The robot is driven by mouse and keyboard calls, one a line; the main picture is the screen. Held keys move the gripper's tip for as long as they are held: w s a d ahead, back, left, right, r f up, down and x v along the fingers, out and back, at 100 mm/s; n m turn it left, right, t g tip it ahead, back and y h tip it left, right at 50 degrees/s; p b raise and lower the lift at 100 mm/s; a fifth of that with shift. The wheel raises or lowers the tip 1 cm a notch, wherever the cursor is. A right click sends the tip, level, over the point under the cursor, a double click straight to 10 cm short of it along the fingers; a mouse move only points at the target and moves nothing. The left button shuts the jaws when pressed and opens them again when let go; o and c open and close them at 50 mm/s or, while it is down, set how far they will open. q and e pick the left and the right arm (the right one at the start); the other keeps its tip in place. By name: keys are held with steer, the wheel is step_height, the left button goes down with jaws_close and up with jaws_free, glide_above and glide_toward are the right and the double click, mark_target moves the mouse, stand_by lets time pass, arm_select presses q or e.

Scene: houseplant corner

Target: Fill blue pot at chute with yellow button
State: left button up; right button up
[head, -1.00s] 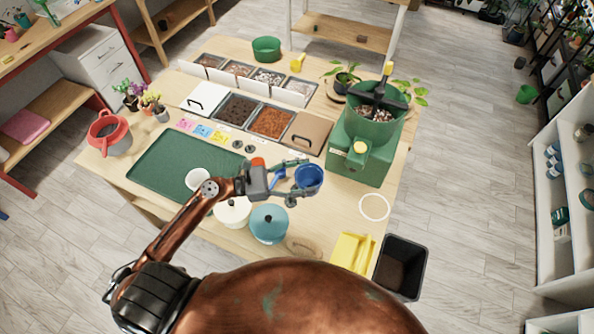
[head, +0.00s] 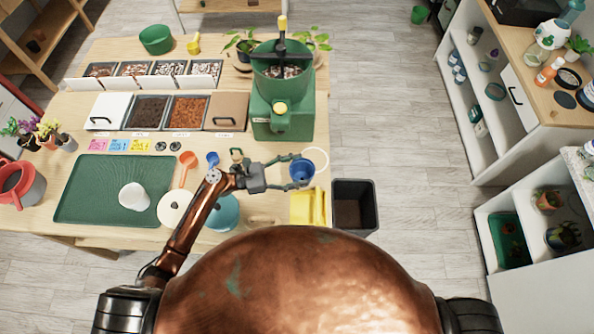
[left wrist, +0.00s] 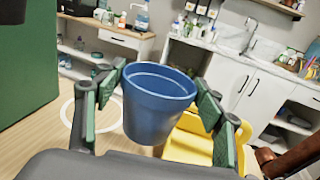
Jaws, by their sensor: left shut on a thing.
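My left gripper (head: 296,171) is shut on the blue pot (head: 303,173) and holds it upright near the table's right edge. In the left wrist view the blue pot (left wrist: 157,108) sits between the two green-padded fingers, its rim up; no filling shows in it. The green chute machine (head: 283,122) stands behind the pot, with brown-and-white mix in its hopper (head: 281,72) and a yellow button (head: 280,107) on its front. A white ring (head: 324,154) marks the table just behind and right of the pot, partly hidden by it. My right gripper is not in view.
A yellow dustpan-like item (head: 301,208) lies in front of the pot; a black bin (head: 354,207) stands on the right. A teal lidded pot (head: 223,213), orange scoop (head: 187,161) and green tray (head: 88,207) lie left. Floor on the right is clear.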

arm_select(q)
steer(key=w+a, duration=0.7)
steer(key=w, duration=0.4)
steer(key=shift+a, duration=0.25)
stand_by(0.4)
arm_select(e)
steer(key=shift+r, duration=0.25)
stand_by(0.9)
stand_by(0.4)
